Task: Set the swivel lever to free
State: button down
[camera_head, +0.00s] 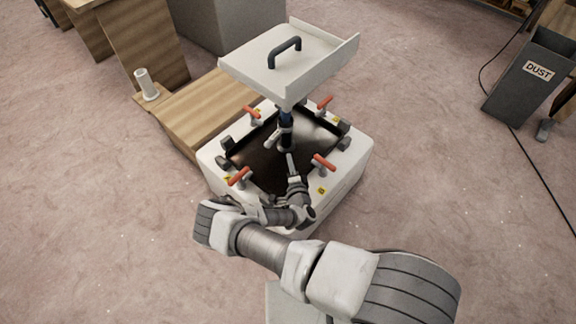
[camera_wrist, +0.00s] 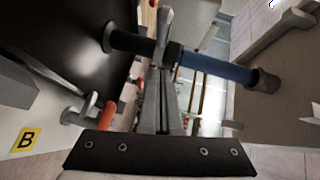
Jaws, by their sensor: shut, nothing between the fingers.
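A white box (camera_head: 350,184) with a dark recessed top has an upright post (camera_head: 286,119) in its middle, with a blue section. The post carries a pale raised panel (camera_head: 250,62) with a dark handle. A short light-grey lever (camera_head: 271,138) sticks out to the left from the post, low down; I take it for the swivel lever. My gripper (camera_head: 290,155) reaches over the recess close to the post's foot. In the wrist view the shut fingers (camera_wrist: 165,18) lie across the post, its blue tube (camera_wrist: 215,68) to the right. Contact and the lever's marking cannot be told.
Red-handled clamps stand around the box rim, two near ones (camera_head: 240,176) (camera_head: 323,162) and two far ones (camera_head: 251,111) (camera_head: 324,103). A yellow B label (camera_wrist: 27,140) shows beside a clamp. A wooden bench (camera_head: 205,105) adjoins the box. A DUST bin (camera_head: 530,80) stands right.

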aim_at(275, 137)
jog(key=w+a+f+b, duration=0.1)
jog(key=w+a+b, duration=0.2)
jog(key=w, duration=0.5)
jog(key=shift+a+f, duration=0.25)
jog(key=shift+a, duration=0.2)
